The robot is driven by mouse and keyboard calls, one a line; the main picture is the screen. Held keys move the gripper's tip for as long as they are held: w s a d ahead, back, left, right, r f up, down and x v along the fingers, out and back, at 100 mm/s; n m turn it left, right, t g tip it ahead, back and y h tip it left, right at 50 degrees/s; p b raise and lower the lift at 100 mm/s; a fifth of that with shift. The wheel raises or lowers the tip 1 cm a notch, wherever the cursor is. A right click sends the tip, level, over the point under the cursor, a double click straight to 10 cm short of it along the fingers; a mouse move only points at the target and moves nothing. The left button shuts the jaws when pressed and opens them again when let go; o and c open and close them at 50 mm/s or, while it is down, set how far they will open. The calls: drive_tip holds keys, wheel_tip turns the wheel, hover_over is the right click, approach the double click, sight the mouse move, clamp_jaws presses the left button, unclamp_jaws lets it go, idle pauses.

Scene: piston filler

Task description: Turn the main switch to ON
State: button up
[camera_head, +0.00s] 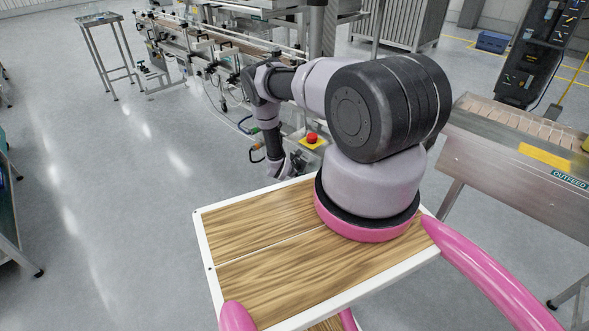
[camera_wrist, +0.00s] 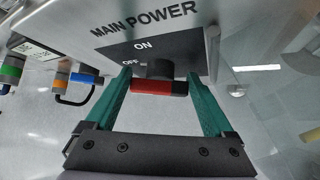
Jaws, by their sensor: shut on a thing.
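In the wrist view, the main switch (camera_wrist: 151,87) has a red handle on a dark hub, below a black plate (camera_wrist: 182,45) marked ON and OFF under the words MAIN POWER. The handle lies about level across the picture; OFF is at its upper left and ON is above. Which mark it points at I cannot tell. My gripper (camera_wrist: 159,80) has its green fingers on either side of the handle, shut on it at its two ends. In the head view my gripper is low beside the machine, mostly hidden, and the switch cannot be made out.
A red button on a yellow base (camera_head: 312,138) is right of my forearm in the head view. A conveyor (camera_head: 215,45) stands behind, and an outfeed table (camera_head: 515,165) is at the right. Coloured connectors with cables (camera_wrist: 60,80) sit left of the panel.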

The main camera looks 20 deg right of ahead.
drive_tip(key=shift+t, duration=0.3)
idle(0.4)
drive_tip(key=o, duration=1.1)
drive_tip(key=shift+s+a, duration=0.1)
drive_tip(key=v, duration=1)
drive_tip(key=shift+s+r, duration=0.2)
drive_tip(key=shift+r, duration=0.1)
